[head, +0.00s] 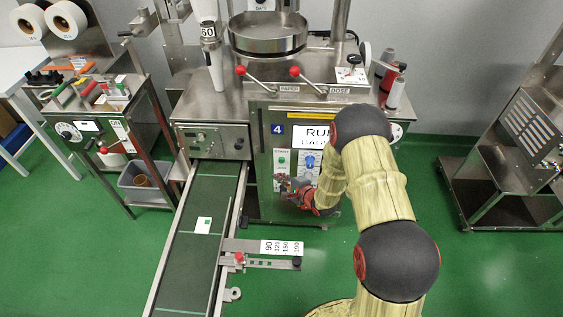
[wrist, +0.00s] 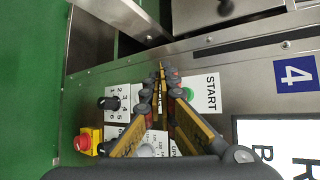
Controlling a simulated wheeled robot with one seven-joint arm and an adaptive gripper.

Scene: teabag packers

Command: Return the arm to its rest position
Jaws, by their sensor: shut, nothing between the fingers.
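My gripper (head: 286,184) is shut and empty in front of the steel packing machine (head: 262,130), below its green START button (head: 282,159) in the head view. In the wrist view my gripper (wrist: 161,68) has its fingertips together, and the START button (wrist: 188,93) shows just right of the fingers. Whether the tips touch the panel I cannot tell. My arm (head: 375,185) reaches from the lower right, bent at the elbow.
A conveyor (head: 190,255) with a white teabag (head: 203,225) runs toward the front, left of my arm. A length scale (head: 281,247) sticks out beside it. A side cart (head: 105,140) stands left, a steel rack (head: 505,190) right. Green floor between is clear.

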